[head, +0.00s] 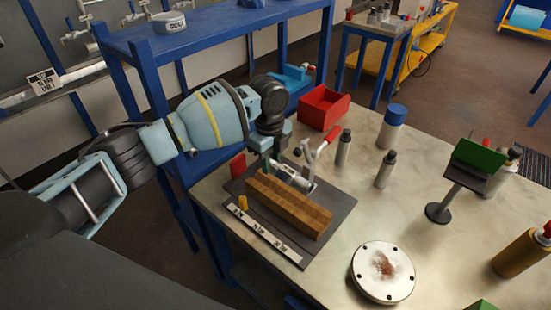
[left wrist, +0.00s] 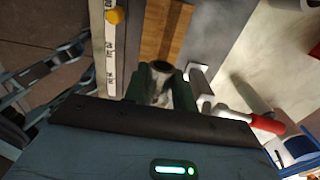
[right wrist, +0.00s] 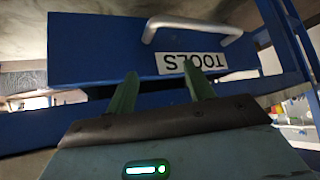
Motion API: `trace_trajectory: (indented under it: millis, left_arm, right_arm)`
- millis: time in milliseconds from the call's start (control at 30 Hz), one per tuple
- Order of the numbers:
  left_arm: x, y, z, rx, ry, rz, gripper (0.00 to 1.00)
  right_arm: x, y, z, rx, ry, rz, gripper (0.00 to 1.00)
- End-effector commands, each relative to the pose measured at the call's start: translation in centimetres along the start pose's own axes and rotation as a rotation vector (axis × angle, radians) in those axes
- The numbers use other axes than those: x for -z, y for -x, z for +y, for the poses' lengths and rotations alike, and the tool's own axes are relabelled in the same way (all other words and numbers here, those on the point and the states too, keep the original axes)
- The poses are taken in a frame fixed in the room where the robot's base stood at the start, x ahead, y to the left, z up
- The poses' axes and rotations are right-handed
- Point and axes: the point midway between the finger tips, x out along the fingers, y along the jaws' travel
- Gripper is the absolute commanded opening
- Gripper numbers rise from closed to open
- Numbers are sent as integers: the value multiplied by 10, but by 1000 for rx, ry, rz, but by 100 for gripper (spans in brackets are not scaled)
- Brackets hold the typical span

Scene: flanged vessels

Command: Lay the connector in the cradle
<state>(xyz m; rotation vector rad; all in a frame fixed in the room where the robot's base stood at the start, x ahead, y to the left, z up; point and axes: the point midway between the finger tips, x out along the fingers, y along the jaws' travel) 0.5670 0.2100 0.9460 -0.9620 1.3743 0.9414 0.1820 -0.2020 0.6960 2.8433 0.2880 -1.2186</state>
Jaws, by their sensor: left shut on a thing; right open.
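My left gripper (head: 274,163) is over the grey plate on the bench, its fingers pointing down. In the left wrist view its green fingers are shut on the connector (left wrist: 160,88), a short metallic cylinder with a dark open end. The wooden block (head: 288,205), seemingly the cradle, lies on the plate just in front of the gripper. It also shows in the left wrist view (left wrist: 163,30), beyond the fingertips. Whether the connector touches the wood cannot be told. My right gripper (right wrist: 158,88) is open and empty, facing a blue drawer front.
A clamp with a red-tipped lever (head: 318,150) stands close beside the left gripper. A red bin (head: 323,107), several bottles and a round flange (head: 383,272) stand on the bench. The blue drawer (right wrist: 100,50) has a metal handle.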

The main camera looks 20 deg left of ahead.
Motion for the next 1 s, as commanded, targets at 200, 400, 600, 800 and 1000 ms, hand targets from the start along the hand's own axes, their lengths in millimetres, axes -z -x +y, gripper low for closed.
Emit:
trace_trajectory:
  millis: [200, 400, 600, 800, 1000]
  left_arm:
    - [0, 0, 0, 2, 0, 1, 0]
    - [0, -8, 0, 1, 0, 1, 0]
    - [-1, -24, 0, -2, 0, 1, 0]
    - [-1, -42, 0, -3, 0, 2, 0]
    - [-1, -57, 0, -2, 0, 1, 0]
  right_arm:
    - [0, 0, 0, 1, -1, 0, 53]
    - [-6, -1, -2, 2, -4, -11, 53]
    - [-18, -3, -3, 5, -7, -31, 53]
    - [-31, -5, -4, 7, -13, -54, 53]
    - [-41, -8, -6, 10, -18, -71, 53]
